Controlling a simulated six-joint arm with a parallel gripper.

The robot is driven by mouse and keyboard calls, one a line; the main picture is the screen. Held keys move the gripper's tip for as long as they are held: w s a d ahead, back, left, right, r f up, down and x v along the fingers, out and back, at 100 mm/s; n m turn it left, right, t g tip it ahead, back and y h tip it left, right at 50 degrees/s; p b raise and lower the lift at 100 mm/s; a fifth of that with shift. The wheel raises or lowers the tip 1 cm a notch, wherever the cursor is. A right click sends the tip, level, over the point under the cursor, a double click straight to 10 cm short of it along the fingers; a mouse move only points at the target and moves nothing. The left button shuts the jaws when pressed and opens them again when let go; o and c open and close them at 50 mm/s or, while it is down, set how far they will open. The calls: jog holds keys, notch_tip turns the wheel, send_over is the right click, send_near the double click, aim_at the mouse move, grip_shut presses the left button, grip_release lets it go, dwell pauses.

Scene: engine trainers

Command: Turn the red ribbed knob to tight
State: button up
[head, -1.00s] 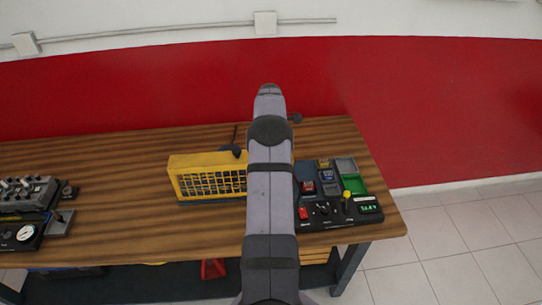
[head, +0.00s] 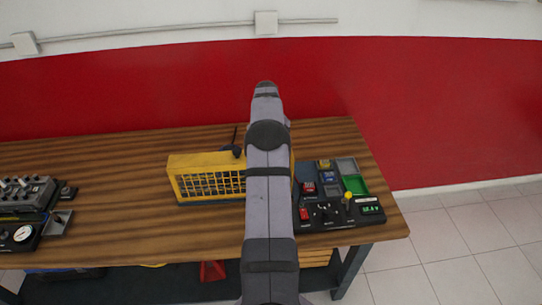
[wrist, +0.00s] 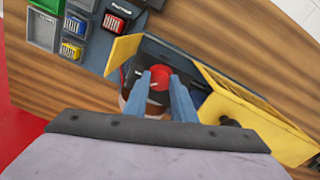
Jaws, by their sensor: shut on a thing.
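The red ribbed knob (wrist: 160,76) shows in the wrist view, between the two blue-grey fingertips of my gripper (wrist: 160,84). My gripper is shut on the knob, with one finger on each side. The knob sits within a dark unit flanked by yellow panels (wrist: 232,103). The knob's ribs and any tight mark are too small to make out. In the head view my own arm hides the knob and the gripper.
The yellow grille unit (head: 206,160) stands on the wooden table (head: 110,215). A black control panel (head: 340,220) with switches, a yellow-topped lever and a green tray (head: 355,185) lies to the right. A gauge unit (head: 24,233) is at the far left. The table's middle left is clear.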

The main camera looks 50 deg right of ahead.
jog(key=m, duration=0.5)
jog(key=shift+w+r+m, duration=0.1)
jog(key=shift+w+m, duration=0.05)
jog(key=shift+m, duration=0.15)
dwell(0.4)
jog(key=o, duration=1)
jog(key=shift+o, duration=0.2)
jog(key=shift+w+a+r+b, duration=0.1)
jog(key=shift+r+b, duration=0.85)
jog(key=shift+r, duration=2.7)
